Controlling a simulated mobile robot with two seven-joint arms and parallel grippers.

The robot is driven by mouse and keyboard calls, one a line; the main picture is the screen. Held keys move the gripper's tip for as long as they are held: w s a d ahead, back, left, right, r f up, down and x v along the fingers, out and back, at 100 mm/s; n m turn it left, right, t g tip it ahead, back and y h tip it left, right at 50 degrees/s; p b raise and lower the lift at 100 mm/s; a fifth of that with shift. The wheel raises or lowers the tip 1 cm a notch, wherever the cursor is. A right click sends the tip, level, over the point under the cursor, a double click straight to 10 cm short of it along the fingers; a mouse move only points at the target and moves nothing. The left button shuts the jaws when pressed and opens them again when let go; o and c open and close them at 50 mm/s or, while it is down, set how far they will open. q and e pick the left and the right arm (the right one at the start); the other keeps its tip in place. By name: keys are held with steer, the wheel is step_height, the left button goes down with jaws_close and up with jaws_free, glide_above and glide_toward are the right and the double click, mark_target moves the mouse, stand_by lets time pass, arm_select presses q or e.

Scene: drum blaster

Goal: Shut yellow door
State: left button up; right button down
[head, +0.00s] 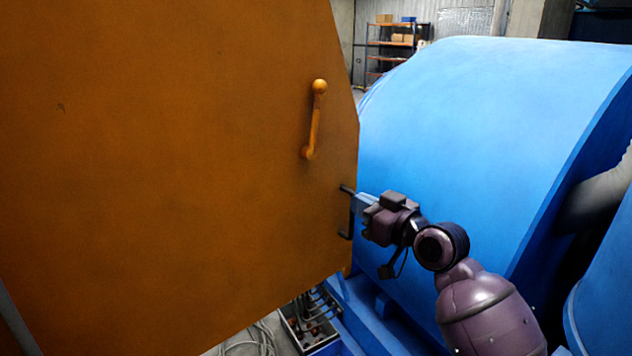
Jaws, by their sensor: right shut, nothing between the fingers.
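The yellow door (180,170) is a large orange-yellow panel that fills the left half of the head view. It stands swung out in front of the blue drum housing (470,130). An orange handle (315,120) sits on its face near the right edge. My right gripper (352,203) is at the door's right edge, below the handle, beside a dark bracket (346,212). It is shut, with nothing visible held; whether it touches the door or the bracket I cannot tell. My left gripper is not in view.
A crate with dark fittings (308,325) and loose cables (250,342) lie on the floor below the door. A grey hose (600,190) runs at the right beside the blue housing. A shelf with boxes (395,40) stands far back.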

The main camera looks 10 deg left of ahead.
mark_target(309, 177)
steer(key=x, duration=0.6)
steer(key=b+x, duration=0.1)
steer(key=x, duration=0.5)
steer(key=shift+w+a+f, duration=0.2)
steer(key=shift+a, duration=0.05)
steer(key=shift+w+a, duration=0.3)
steer(key=shift+a, duration=0.05)
steer(key=shift+r+b, duration=0.1)
steer(key=shift+b, duration=0.2)
